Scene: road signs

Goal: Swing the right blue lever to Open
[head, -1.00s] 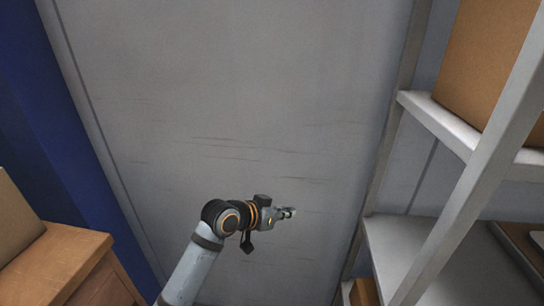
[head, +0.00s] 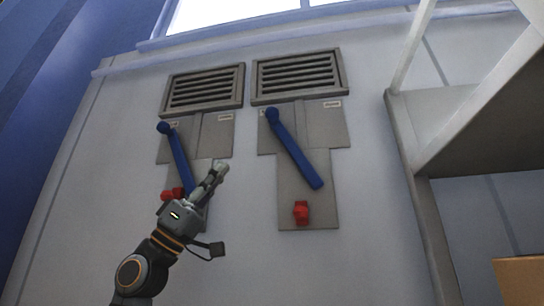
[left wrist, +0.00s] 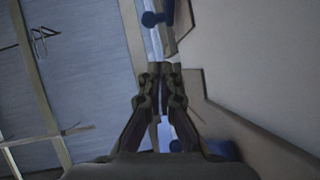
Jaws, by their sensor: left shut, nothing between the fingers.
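The right blue lever (head: 295,150) is mounted on a grey stepped panel (head: 325,130). It slants from a round blue knob at the upper left to its lower right end. A red block (head: 301,213) sits on the panel below it. My left gripper (head: 220,168) is shut and empty, left of the right panel and apart from the right lever in the picture. It overlaps the edge of the left panel. The left wrist view shows its closed fingers (left wrist: 160,76) and a blue knob (left wrist: 152,18) beyond; I cannot tell which lever that belongs to. My right gripper is out of view.
A left blue lever (head: 178,158) hangs on a similar panel, its lower part near my arm, with a red piece (head: 167,195) beside it. Slatted vents (head: 299,75) sit above both panels. Grey shelving (head: 415,185) stands at the right. Small labels are unreadable.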

